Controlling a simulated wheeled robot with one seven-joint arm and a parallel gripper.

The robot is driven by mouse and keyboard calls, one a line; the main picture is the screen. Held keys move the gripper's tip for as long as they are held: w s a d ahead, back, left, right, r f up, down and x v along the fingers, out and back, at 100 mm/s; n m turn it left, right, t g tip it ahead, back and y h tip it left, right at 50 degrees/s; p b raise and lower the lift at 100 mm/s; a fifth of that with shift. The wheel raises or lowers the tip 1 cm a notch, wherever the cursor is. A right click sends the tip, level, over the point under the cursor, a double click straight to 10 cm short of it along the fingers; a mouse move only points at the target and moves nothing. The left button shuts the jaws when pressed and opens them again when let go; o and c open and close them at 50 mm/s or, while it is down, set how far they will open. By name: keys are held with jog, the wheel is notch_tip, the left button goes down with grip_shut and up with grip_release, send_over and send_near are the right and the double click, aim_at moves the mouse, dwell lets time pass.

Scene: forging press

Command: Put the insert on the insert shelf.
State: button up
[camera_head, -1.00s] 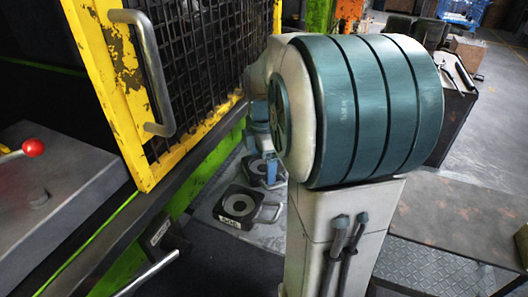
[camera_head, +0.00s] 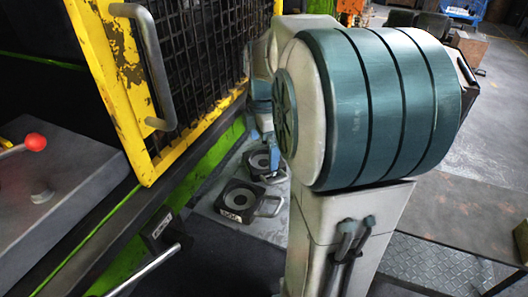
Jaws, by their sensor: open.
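Two dark, square inserts with pale round rings lie flat on a grey shelf (camera_head: 264,228) beside the press. The nearer insert (camera_head: 239,200) has a white label on its front and a looped handle at its right. The farther insert (camera_head: 258,160) is partly hidden by my arm. My gripper (camera_head: 273,158) shows only in small part, low at the end of my arm, close to the farther insert. It looks open; its fingertips are mostly hidden, and I cannot tell whether it touches the insert.
The press's yellow mesh gate (camera_head: 165,80) with a metal handle stands at the left. A grey console (camera_head: 60,185) with a red-knobbed lever (camera_head: 35,142) is nearer left. A metal bar (camera_head: 148,270) juts out low in front.

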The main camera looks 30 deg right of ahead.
aim_at(264, 163)
notch_tip(264, 163, up, 9)
jog(key=shift+f+p, duration=0.2)
jog(key=shift+p, duration=0.1)
dwell(1.2)
